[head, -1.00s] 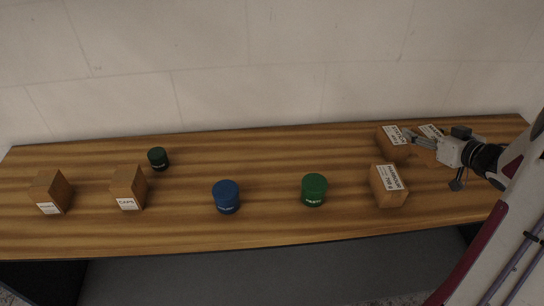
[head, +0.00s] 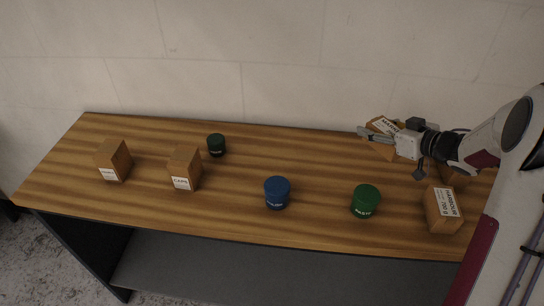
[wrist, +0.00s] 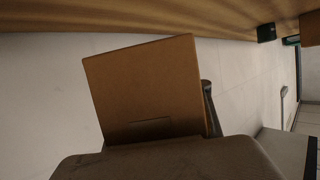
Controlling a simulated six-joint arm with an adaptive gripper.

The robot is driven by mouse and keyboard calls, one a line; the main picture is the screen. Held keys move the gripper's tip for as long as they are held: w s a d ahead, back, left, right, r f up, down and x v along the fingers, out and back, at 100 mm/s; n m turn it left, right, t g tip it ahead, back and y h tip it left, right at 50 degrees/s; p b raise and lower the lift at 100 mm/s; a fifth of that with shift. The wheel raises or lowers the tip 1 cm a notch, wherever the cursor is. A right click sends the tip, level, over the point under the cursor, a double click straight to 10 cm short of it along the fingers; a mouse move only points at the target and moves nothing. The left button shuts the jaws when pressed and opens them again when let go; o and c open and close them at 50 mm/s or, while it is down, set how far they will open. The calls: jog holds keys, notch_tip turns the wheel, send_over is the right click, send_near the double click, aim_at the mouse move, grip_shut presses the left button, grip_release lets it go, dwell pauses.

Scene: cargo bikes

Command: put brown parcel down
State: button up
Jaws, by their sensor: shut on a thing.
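My gripper (head: 366,133) is shut on a brown parcel (head: 383,151) at the back right of the table in the head view. The parcel has a white label on top, and the gripper's fingers lie across it. In the wrist view the parcel (wrist: 150,92) fills the middle as a plain brown face, slightly tilted, beyond the dark gripper body. The head view does not clearly show whether its underside touches the table. Another brown parcel (head: 453,174) stands partly hidden behind my arm. A labelled brown parcel (head: 443,210) stands at the right front.
The wooden table (head: 325,165) also bears a green jar (head: 365,201), a blue jar (head: 277,193) and a dark green jar (head: 216,145). Two brown boxes stand at the left (head: 114,160) and (head: 185,169). The back strip between the dark jar and the held parcel is clear.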

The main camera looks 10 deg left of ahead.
jog(key=a+n+g+y, duration=0.2)
jog(key=a+n, duration=0.1)
jog(key=a, duration=1.3)
jog(key=r+n+g+y, duration=0.2)
jog(key=n+g, duration=0.1)
send_over(257, 152)
jog(key=shift+w+f, duration=0.1)
jog(key=shift+f+m, duration=0.1)
jog(key=shift+m, duration=0.2)
jog(key=shift+f, duration=3.05)
jog(key=shift+f, duration=0.1)
jog(key=shift+f, duration=1.75)
jog(key=shift+f, duration=0.35)
